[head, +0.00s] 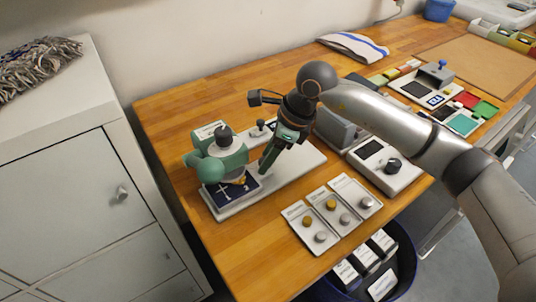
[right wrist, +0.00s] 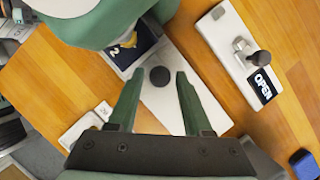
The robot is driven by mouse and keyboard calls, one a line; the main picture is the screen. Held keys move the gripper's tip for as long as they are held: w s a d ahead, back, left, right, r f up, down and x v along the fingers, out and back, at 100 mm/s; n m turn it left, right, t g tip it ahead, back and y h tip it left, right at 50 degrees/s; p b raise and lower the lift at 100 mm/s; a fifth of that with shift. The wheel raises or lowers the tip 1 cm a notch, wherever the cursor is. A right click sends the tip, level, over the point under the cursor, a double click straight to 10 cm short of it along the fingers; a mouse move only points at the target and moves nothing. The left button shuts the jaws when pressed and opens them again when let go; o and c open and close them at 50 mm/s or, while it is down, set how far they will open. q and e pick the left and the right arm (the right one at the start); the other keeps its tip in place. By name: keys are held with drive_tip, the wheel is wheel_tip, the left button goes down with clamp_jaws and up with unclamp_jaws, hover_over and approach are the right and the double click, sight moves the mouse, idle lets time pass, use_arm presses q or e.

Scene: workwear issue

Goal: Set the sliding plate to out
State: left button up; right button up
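A green machine (head: 218,155) stands on a long pale base (head: 292,165) on the wooden table. A dark blue plate (head: 232,190) with white marks lies on the base below the machine's head; part of it shows in the right wrist view (right wrist: 143,42). A round black knob (right wrist: 160,76) shows over the pale base beside that plate; I cannot tell if it is fixed to the plate. My right gripper (right wrist: 157,88) is open and empty, fingers pointing down, with the knob seen between its fingertips. In the head view the right gripper (head: 267,163) is right beside the machine. My left gripper is out of view.
A small lever unit (right wrist: 235,50) labelled OPEN stands close behind. A device with a black knob (head: 378,165) and several cards with round knobs (head: 331,212) are to the right and front. A white cabinet (head: 75,170) stands left. Bare table lies at the front left.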

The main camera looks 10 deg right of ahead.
clamp_jaws()
idle(1.1)
